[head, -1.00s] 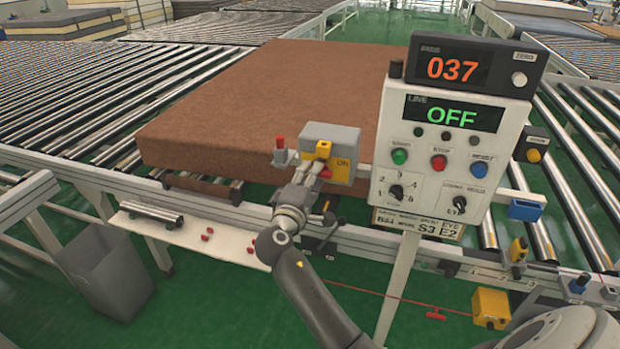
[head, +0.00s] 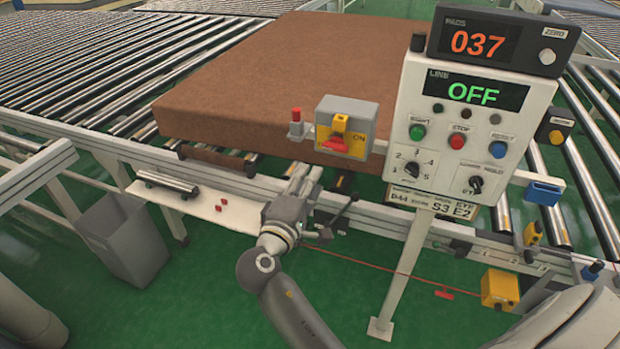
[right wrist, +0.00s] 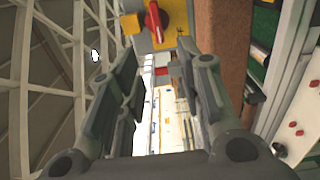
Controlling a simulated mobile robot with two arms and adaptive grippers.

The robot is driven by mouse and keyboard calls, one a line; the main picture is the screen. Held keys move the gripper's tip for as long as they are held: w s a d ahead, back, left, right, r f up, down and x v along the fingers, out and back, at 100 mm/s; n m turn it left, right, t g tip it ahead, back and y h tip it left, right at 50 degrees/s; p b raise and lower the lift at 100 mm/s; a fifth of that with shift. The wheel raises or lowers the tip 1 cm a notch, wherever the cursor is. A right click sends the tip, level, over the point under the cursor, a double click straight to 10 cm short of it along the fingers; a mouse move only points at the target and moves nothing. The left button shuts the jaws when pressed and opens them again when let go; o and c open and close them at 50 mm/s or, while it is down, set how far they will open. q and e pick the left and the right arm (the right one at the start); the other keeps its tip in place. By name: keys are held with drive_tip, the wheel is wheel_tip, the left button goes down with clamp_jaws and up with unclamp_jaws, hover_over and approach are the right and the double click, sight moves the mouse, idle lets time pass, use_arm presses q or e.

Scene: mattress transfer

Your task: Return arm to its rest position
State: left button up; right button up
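My right arm rises from the bottom middle of the head view. Its gripper (head: 306,180) is below and slightly left of a grey and yellow switch box (head: 358,112), apart from it. In the right wrist view my right gripper (right wrist: 160,75) has its two fingers spread with nothing between them. The box's red rotary handle (right wrist: 155,22) shows beyond the fingertips there. In the head view the word ON is beside the handle. My left gripper is not in view; a grey link at the lower left edge looks like part of my left arm.
The control panel (head: 440,125) reads OFF, with a 037 display (head: 490,42) above. A brown mattress (head: 270,75) lies on the roller conveyor (head: 100,85) behind. A grey bin (head: 135,240) and a white shelf (head: 225,208) are left of my arm. Green floor is open below.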

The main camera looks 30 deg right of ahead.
idle(0.3)
drive_tip(key=w+a+f+n+y, duration=0.1)
drive_tip(key=a+f+n+y, duration=0.15)
drive_tip(key=f, duration=0.75)
drive_tip(key=w+a+f+n+y, duration=0.1)
drive_tip(key=a+f+y, duration=0.15)
drive_tip(key=f, duration=0.85)
drive_tip(key=s+a+f+g+y+b, duration=0.1)
drive_tip(key=s+f+g+y, duration=0.3)
drive_tip(key=f, duration=0.7)
drive_tip(key=s+a+f+y+b, duration=0.1)
drive_tip(key=s+f, duration=0.5)
drive_tip(key=f, duration=0.6)
drive_tip(key=s+f+m+g+y, duration=0.3)
drive_tip(key=s+f+m+g, duration=0.1)
drive_tip(key=s+f, duration=1.4)
drive_tip(key=s+d+f+m+g, duration=0.1)
drive_tip(key=s+d+f+m, duration=0.1)
drive_tip(key=s, duration=0.7)
drive_tip(key=s+d+f+m+g+b, duration=0.1)
drive_tip(key=s+f+m, duration=0.1)
drive_tip(key=s, duration=0.8)
drive_tip(key=shift+s+d+m+g+y, duration=0.3)
drive_tip(key=shift+d+m+y, duration=0.1)
drive_tip(key=shift+m, duration=0.25)
